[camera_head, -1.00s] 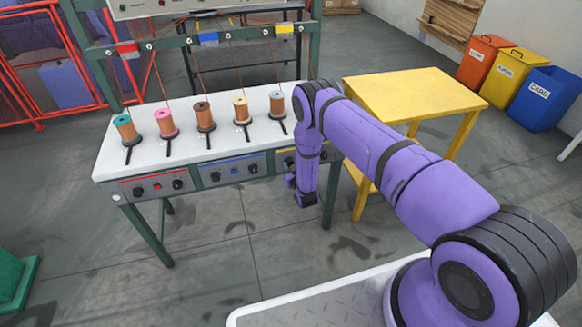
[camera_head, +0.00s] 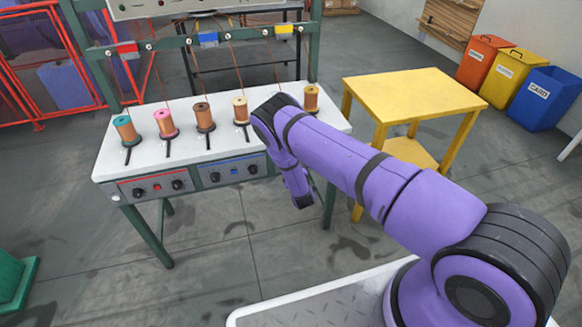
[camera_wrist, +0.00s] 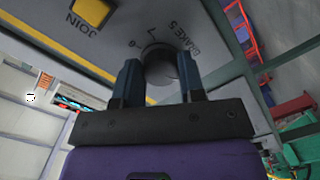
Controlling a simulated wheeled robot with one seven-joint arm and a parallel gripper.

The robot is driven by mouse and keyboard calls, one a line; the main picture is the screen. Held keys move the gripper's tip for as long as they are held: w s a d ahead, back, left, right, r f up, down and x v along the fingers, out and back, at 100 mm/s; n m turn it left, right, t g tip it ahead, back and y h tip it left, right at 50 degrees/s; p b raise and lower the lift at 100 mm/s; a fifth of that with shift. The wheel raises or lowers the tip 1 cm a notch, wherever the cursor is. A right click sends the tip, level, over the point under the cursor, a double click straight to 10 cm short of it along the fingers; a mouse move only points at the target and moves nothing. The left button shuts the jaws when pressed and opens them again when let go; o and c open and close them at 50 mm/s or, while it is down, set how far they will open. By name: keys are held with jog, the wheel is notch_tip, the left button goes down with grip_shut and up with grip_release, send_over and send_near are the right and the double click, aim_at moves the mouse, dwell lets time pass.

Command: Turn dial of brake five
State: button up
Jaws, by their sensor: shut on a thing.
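The dial of brake five (camera_wrist: 160,66) is a dark round knob on a grey panel, with the label BRAKE 5 printed beside it in the wrist view. My gripper (camera_wrist: 157,76) has its two dark fingers on either side of the dial and is shut on it. In the head view my arm hides the gripper, the dial and the right-hand control panel. The dial's exact pointer angle is too dark to read.
A yellow JOIN button (camera_wrist: 91,11) is on the same panel. In the head view several spools stand on the white bench top (camera_head: 190,145), with red (camera_head: 155,187) and blue (camera_head: 233,171) panels along its front. A yellow table (camera_head: 413,95) stands to the right.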

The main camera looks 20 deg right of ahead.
jog(key=shift+n, duration=0.5)
jog(key=o, duration=0.9)
jog(key=shift+s, duration=0.1)
jog(key=s, duration=1)
jog(key=shift+s+a+r, duration=0.25)
jog(key=shift+s+r, duration=0.1)
